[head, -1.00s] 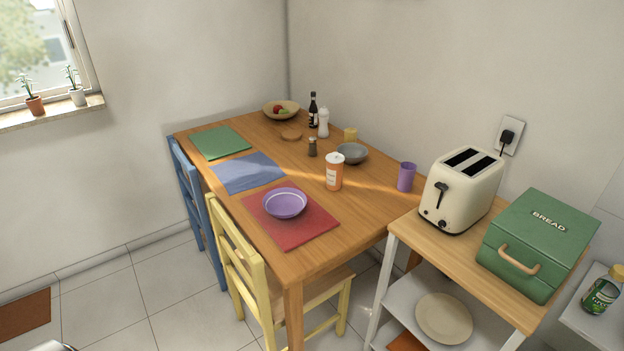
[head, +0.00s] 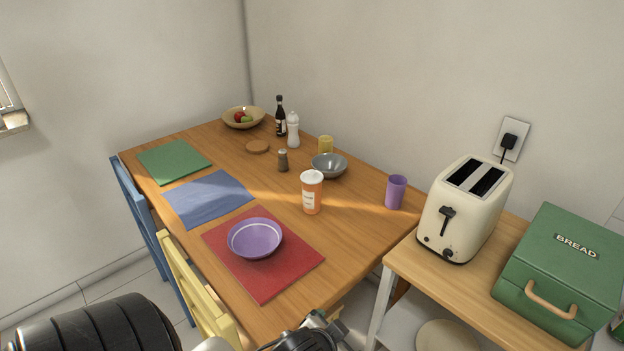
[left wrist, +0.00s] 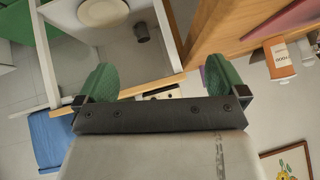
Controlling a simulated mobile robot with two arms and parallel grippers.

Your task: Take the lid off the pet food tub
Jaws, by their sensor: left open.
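The pet food tub is an orange tub (head: 312,200) with a white lid (head: 312,177) on it. It stands upright on the wooden table, right of the red placemat. An orange tub with a white label also shows at the right edge of the left wrist view (left wrist: 281,66). My left gripper (left wrist: 162,82) has two green fingers spread wide with nothing held between them; it is apart from the tub. Dark parts of my own arm show along the bottom of the head view, where no fingertips can be made out. My right gripper is not seen.
Near the tub are a grey bowl (head: 329,168), a pepper shaker (head: 283,161), a yellow cup (head: 326,144) and a purple cup (head: 396,192). A purple bowl (head: 255,240) sits on the red placemat (head: 283,279). A toaster (head: 462,212) and green bread box (head: 565,275) stand at right.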

